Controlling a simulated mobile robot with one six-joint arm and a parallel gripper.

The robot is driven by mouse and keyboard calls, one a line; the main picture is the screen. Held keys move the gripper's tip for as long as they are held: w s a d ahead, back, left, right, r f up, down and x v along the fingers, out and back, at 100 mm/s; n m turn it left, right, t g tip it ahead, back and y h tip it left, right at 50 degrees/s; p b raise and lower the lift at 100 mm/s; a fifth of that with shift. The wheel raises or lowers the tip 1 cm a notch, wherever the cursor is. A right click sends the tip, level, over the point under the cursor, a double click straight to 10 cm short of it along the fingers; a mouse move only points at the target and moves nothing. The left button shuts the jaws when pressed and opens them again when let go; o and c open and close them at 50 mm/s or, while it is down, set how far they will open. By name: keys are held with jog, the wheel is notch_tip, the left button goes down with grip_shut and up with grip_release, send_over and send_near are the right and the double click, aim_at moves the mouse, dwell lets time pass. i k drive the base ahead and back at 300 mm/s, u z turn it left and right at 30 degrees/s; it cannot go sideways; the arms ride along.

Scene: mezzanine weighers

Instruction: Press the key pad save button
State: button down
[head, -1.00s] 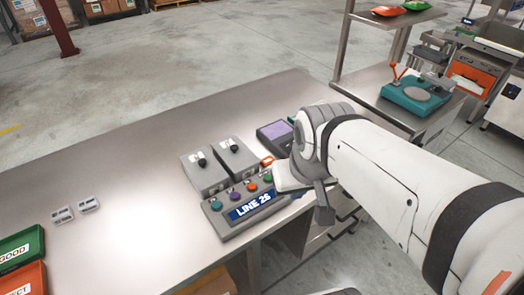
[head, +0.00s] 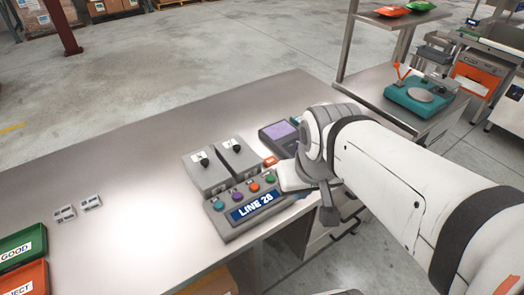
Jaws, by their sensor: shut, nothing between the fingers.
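A grey sloped console (head: 240,207) marked "LINE 26" stands at the table's front edge. A row of teal, purple, orange and green buttons (head: 254,188) runs above its blue label. Behind it to the right is a dark unit with a purple panel (head: 279,132), partly hidden by my arm. A small orange piece (head: 270,161) shows beside that unit. I cannot tell which of these is the key pad or its save button; no save label is readable. My gripper (head: 328,207) is shut and empty, right of the console, and appears apart from the buttons.
Two grey boxes with black knobs (head: 222,162) stand behind the console. Green (head: 22,247) and orange (head: 25,280) trays sit at far left. A teal scale (head: 418,98) stands on another bench.

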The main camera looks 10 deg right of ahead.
aim_at(270, 178)
jog(key=z, duration=1.5)
jog(key=k, duration=1.3)
jog(key=u, duration=0.5)
jog(key=i, duration=1)
jog(key=u, duration=0.05)
